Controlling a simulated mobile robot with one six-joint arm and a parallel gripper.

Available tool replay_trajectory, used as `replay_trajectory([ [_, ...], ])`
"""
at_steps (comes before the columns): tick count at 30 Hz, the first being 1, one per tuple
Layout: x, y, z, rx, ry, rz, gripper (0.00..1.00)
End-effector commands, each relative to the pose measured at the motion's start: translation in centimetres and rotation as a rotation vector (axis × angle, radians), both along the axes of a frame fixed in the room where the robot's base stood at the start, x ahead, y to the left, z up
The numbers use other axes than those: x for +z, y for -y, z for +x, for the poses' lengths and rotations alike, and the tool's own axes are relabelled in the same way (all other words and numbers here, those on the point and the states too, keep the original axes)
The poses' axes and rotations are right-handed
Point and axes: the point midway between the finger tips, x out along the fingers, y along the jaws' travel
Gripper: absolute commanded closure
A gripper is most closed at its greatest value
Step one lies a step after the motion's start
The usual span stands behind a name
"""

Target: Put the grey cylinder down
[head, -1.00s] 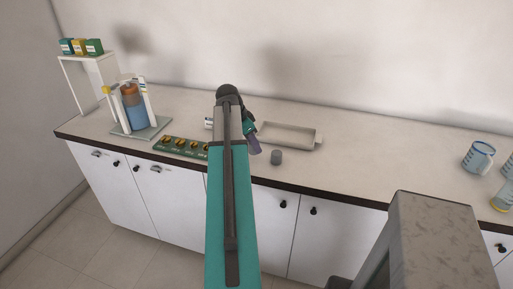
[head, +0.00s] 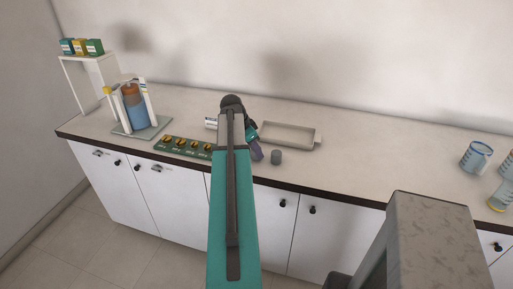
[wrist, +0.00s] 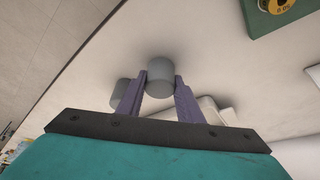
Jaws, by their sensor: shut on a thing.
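My gripper (wrist: 160,84) has purple fingers and is shut on a grey cylinder (wrist: 160,77) at its fingertips, over the counter. In the head view my gripper (head: 257,152) is low over the counter, and the held cylinder is hidden there. A second grey cylinder (head: 276,157) stands on the counter just right of the gripper. It seems to show in the wrist view (wrist: 122,93) too, partly behind a finger. I cannot tell whether the held cylinder touches the counter.
A shallow pale tray (head: 318,147) lies behind and right of the gripper. A green board (head: 183,147) with yellow round parts lies left. A stand with a blue and orange vessel (head: 133,110) is farther left. Blue-striped cups (head: 476,156) stand far right. The counter between tray and cups is clear.

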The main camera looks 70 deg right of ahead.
Motion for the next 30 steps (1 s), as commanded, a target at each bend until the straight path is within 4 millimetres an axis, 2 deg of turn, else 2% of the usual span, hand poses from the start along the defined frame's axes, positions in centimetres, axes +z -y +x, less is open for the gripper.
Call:
replay_trajectory([
  [10, -0.32, 0.0, 0.03, 0.0, 0.0, 0.0, 0.95],
  [11, -0.27, -0.01, 0.03, 0.0, 0.0, 0.0, 0.64],
  [14, -0.24, -0.01, 0.04, 0.001, 0.0, 0.0, 0.48],
  [30, 0.5, -0.12, 0.22, 0.002, 0.0, -0.002, 0.48],
])
